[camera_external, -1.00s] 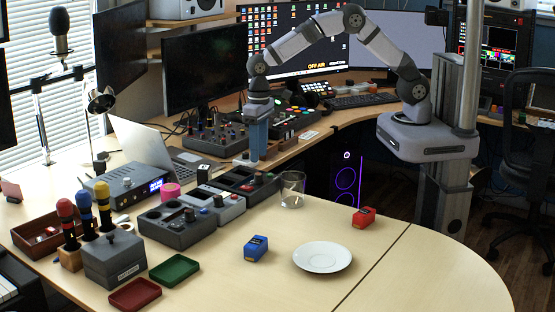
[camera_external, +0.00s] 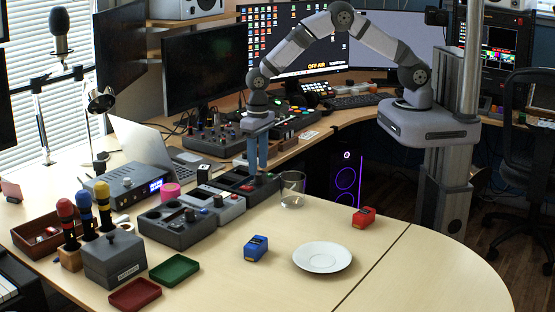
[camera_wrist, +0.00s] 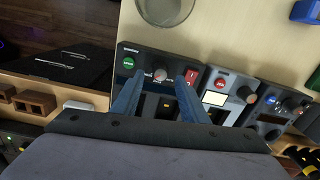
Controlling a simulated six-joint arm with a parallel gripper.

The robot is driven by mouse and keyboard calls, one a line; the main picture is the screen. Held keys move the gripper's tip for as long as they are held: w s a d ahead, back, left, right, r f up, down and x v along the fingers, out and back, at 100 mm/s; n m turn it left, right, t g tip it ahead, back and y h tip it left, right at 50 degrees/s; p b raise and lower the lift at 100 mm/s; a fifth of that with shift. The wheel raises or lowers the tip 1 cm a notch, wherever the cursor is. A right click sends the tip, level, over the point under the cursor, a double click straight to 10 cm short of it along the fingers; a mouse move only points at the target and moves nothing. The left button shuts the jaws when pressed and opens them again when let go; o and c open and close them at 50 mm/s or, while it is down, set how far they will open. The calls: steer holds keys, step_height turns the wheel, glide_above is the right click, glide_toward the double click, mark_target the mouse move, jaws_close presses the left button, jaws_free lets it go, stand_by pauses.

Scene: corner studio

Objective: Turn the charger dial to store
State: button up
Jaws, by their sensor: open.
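A black control box (camera_external: 238,176) with a green button, a small grey dial and a red switch sits on the desk. In the wrist view its dial (camera_wrist: 160,74) shows between my fingertips. My gripper (camera_external: 257,172) points down above this box, with its blue fingers parted and empty. In the wrist view the gripper (camera_wrist: 162,82) has one finger near the green button side and the other near the red switch (camera_wrist: 191,75). I cannot tell whether the fingers touch the dial. The dial's markings are too small to read.
A grey box with a red button (camera_external: 222,206) and a dark box with a blue knob (camera_external: 172,232) stand beside it. A clear glass (camera_external: 292,190) is close on the right. A blue block (camera_external: 256,249), a red block (camera_external: 364,217) and a white plate (camera_external: 322,257) lie in front.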

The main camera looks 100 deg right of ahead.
mark_target(258, 179)
steer(key=shift+f+p, duration=0.35)
steer(key=shift+f, duration=1.3)
steer(key=shift+c, duration=0.2)
jaws_close()
steer(key=shift+w+n, duration=0.1)
steer(key=shift+n, duration=0.4)
steer(key=shift+o, duration=0.2)
jaws_free()
steer(key=shift+r+b, duration=0.15)
steer(key=shift+b, duration=0.15)
